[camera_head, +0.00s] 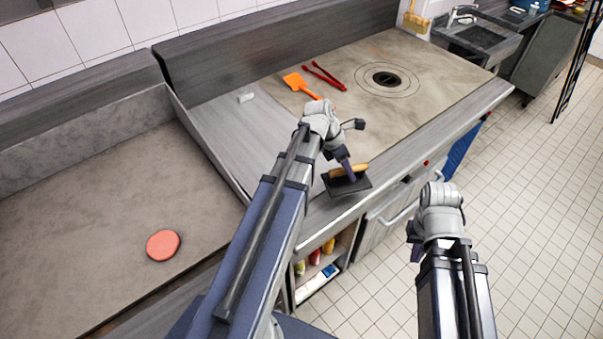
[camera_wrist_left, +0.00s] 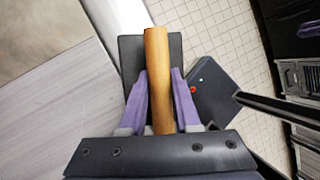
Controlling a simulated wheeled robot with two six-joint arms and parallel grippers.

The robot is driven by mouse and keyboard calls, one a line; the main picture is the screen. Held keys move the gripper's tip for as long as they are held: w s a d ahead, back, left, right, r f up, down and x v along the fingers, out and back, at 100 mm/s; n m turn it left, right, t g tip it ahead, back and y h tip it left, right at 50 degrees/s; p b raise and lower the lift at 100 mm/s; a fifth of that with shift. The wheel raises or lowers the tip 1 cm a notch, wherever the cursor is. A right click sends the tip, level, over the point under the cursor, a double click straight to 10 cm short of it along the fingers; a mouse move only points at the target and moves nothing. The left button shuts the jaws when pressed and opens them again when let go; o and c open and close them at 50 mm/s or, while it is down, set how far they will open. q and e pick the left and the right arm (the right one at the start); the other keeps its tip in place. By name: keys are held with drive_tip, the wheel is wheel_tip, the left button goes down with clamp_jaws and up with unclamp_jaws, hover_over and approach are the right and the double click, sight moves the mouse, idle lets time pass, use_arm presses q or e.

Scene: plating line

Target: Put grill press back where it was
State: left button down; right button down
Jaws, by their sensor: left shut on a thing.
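The grill press (camera_head: 346,184) is a dark flat plate with a wooden handle. My left gripper (camera_head: 350,172) is shut on its handle and holds it near the front edge of the counter. In the left wrist view the handle (camera_wrist_left: 157,75) lies between the two purple fingers of my left gripper (camera_wrist_left: 158,90), with the dark plate (camera_wrist_left: 133,55) behind it. I cannot tell whether the press touches the counter edge.
A round reddish patty (camera_head: 163,245) lies on the left griddle (camera_head: 85,215). An orange spatula (camera_head: 300,84), red tongs (camera_head: 322,76) and a small white block (camera_head: 246,97) lie toward the back. Bottles (camera_head: 314,257) stand on a shelf below. The steel counter strip (camera_head: 235,140) has free room.

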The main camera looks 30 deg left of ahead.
use_arm(q)
drive_tip(key=w+a+r+n+t+p, duration=0.1)
drive_tip(key=a+r+n+t+p, duration=0.2)
drive_tip(key=a, duration=1.4)
drive_tip(key=shift+n+g+y, duration=0.4)
drive_tip(key=shift+n+g, duration=0.3)
drive_tip(key=f+b, duration=0.9)
drive_tip(key=b, duration=0.1)
drive_tip(key=shift+w+f, duration=0.2)
drive_tip(key=shift+f, duration=0.2)
drive_tip(key=shift+f+b, duration=0.2)
drive_tip(key=shift+b, duration=0.1)
drive_tip(key=c, duration=0.6)
unclamp_jaws()
drive_tip(key=shift+r, duration=0.1)
drive_tip(key=shift+p+v, duration=0.85)
drive_tip(key=p+v, duration=0.9)
drive_tip(key=v, duration=0.1)
drive_tip(key=shift+r+p, duration=0.3)
